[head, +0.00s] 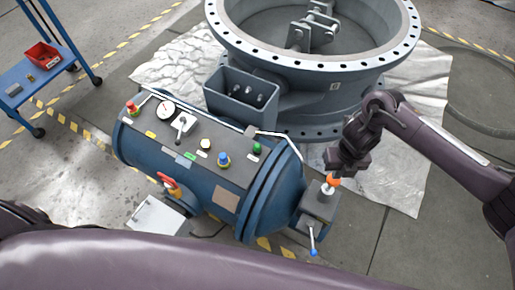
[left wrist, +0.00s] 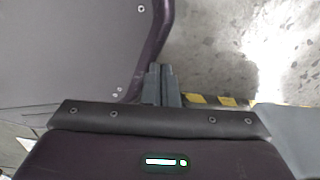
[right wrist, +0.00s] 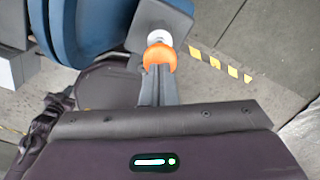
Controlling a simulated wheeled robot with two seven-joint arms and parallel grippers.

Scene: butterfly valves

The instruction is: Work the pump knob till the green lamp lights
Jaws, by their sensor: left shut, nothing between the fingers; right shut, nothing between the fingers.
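The orange pump knob (head: 333,180) sits on a white stem on a grey block (head: 318,204) at the right end of the blue tank. It also shows in the right wrist view (right wrist: 160,57). My right gripper (head: 336,172) is shut and empty, its fingertips right at the knob; I cannot tell whether they touch it. A green lamp-like dome (head: 256,148) is on the tank's top panel; I cannot tell if it is lit. My left gripper (left wrist: 160,75) is shut and empty, seen in the left wrist view, away from the tank.
The blue tank (head: 200,180) carries a gauge (head: 166,107), a red button (head: 131,107) and a blue knob (head: 223,160). A blue-tipped lever (head: 312,240) hangs from the block. A large flanged valve (head: 320,70) stands behind. A blue cart (head: 35,85) is at upper left.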

